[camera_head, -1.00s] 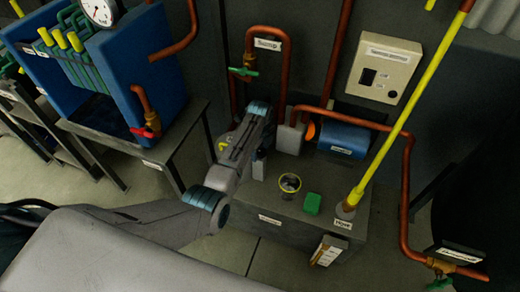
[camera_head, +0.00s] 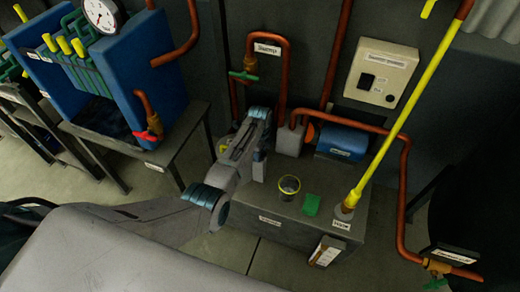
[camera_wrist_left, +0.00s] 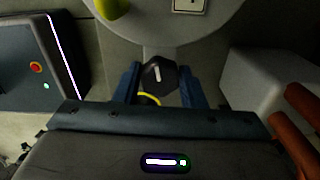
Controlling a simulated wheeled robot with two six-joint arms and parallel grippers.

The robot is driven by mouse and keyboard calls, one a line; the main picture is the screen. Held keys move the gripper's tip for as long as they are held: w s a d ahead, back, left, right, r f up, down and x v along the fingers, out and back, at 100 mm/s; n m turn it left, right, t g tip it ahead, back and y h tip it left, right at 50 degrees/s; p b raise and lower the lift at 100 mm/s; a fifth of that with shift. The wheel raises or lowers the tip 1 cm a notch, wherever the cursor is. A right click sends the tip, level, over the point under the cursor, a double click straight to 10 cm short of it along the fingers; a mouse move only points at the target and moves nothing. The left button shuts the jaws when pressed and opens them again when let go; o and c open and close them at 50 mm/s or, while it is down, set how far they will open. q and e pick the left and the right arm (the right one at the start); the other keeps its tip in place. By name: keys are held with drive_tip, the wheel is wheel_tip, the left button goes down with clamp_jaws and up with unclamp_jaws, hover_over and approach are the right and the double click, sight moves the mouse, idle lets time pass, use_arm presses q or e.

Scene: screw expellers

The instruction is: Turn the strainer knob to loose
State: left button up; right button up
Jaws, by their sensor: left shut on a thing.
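The strainer knob (camera_wrist_left: 158,75) is a dark, faceted knob with a white mark, in the middle of the left wrist view. It sits at the lower edge of a round grey body (camera_wrist_left: 165,22). My left gripper (camera_wrist_left: 159,85) has its two blue fingers on either side of the knob and is shut on it. The mark points roughly up in this view. In the head view my left arm reaches in from the left, and its wrist covers the knob and the fingertips. My right gripper is in neither view.
Copper pipes (camera_head: 285,75) rise behind my wrist. A blue tank (camera_head: 165,80) stands left.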

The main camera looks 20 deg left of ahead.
use_arm(q)
drive_tip(key=shift+r+n+p, duration=0.25)
drive_tip(key=shift+n+p, duration=0.1)
drive_tip(key=shift+n, duration=0.15)
drive_tip(key=shift+s+n+p, duration=0.1)
drive_tip(key=shift+n+p, duration=0.25)
drive_tip(key=shift+n, duration=0.05)
drive_tip(key=n+p, duration=0.2)
drive_tip(key=n, duration=0.1)
drive_tip(key=shift+f, duration=0.1)
drive_tip(key=shift+f+n+p, duration=0.1)
drive_tip(key=shift+n+p, duration=0.35)
drive_tip(key=shift+n, duration=1.05)
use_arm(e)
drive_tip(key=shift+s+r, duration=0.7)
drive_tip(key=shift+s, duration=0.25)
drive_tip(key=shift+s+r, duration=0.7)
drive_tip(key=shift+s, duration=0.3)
use_arm(q)
drive_tip(key=o, duration=1)
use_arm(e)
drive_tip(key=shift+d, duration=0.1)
